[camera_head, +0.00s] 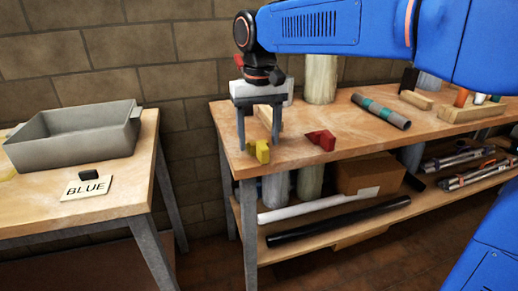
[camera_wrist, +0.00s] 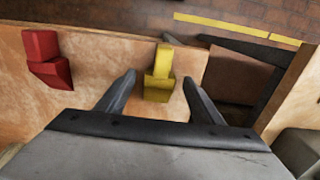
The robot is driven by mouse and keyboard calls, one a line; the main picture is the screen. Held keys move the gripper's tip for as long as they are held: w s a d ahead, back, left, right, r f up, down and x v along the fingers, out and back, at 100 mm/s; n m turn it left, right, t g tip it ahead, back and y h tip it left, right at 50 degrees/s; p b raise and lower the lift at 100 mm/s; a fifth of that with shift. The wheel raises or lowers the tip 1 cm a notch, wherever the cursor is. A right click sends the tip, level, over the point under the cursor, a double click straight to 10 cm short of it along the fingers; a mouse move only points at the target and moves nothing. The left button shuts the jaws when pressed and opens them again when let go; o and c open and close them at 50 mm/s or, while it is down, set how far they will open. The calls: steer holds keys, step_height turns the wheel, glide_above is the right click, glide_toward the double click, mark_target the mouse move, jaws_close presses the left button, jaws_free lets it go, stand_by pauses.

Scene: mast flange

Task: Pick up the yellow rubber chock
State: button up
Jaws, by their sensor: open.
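The yellow rubber chock (camera_head: 260,151) sits on the wooden workbench (camera_head: 341,135) near its front left corner. In the wrist view the yellow chock (camera_wrist: 158,75) lies ahead of my gripper, roughly centred between the fingers. My gripper (camera_head: 258,148) points down over the bench beside the chock. In the wrist view its two fingers (camera_wrist: 159,85) are spread wide with nothing held. Whether the fingertips reach down level with the chock is hard to tell. Neither finger visibly touches it.
A red chock (camera_head: 321,139) sits to the right of the yellow one, and also shows in the wrist view (camera_wrist: 46,60). A teal-banded tube (camera_head: 381,111) and wooden blocks (camera_head: 470,112) lie farther right. A grey tray (camera_head: 79,134) and a BLUE card (camera_head: 87,188) are on the left table.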

steer(key=shift+f, duration=0.1)
steer(key=shift+c, duration=0.2)
steer(key=c, duration=1.5)
steer(key=shift+o, duration=0.2)
